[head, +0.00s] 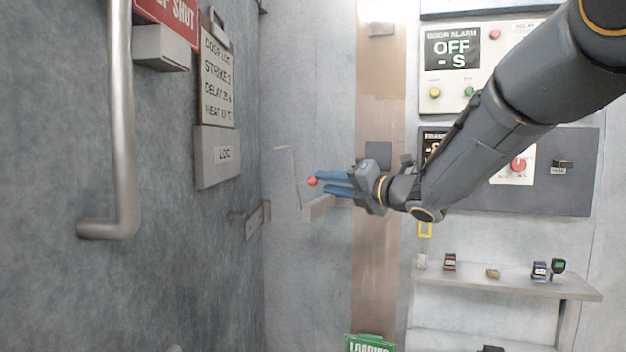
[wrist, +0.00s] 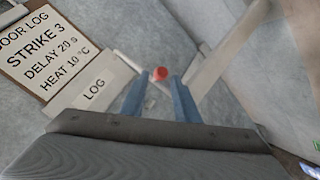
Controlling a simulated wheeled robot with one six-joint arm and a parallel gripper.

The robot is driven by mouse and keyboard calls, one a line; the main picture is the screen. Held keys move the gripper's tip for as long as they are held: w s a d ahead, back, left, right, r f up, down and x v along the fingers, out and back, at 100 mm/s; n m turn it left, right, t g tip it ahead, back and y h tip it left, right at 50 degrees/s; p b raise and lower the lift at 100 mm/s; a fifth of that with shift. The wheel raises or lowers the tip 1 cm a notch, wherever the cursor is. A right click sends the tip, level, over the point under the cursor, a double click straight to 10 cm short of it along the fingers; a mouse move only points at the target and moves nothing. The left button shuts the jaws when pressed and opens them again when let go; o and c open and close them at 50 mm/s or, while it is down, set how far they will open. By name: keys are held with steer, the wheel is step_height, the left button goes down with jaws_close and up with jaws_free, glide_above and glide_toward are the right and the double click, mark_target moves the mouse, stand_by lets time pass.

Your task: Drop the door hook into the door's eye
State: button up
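My gripper (head: 320,182) reaches left from the arm, with two blue fingers spread apart. In the wrist view the fingers (wrist: 158,80) have a gap between them. A red ball knob (head: 312,181) is at the fingertips, also in the wrist view (wrist: 159,73); I see no finger clearly pressed on it. The hook, a thin pale bent rod (head: 294,175), stands by the knob, its top turned left toward the door. How knob and rod join is unclear. A metal bracket with a peg on the door (head: 257,218), likely the eye, lies left of and below the fingertips.
The grey door fills the left, with a long handle (head: 122,120), a log sign (head: 216,80) and a LOG box (head: 217,157). A pale bar (head: 322,206) juts out below my fingers. Alarm panels (head: 470,70) and a shelf (head: 510,280) with small items are at right.

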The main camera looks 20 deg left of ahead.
mark_target(313, 181)
steer(key=p+x, duration=0.1)
steer(key=x, duration=0.5)
steer(key=shift+p, duration=0.4)
jaws_close()
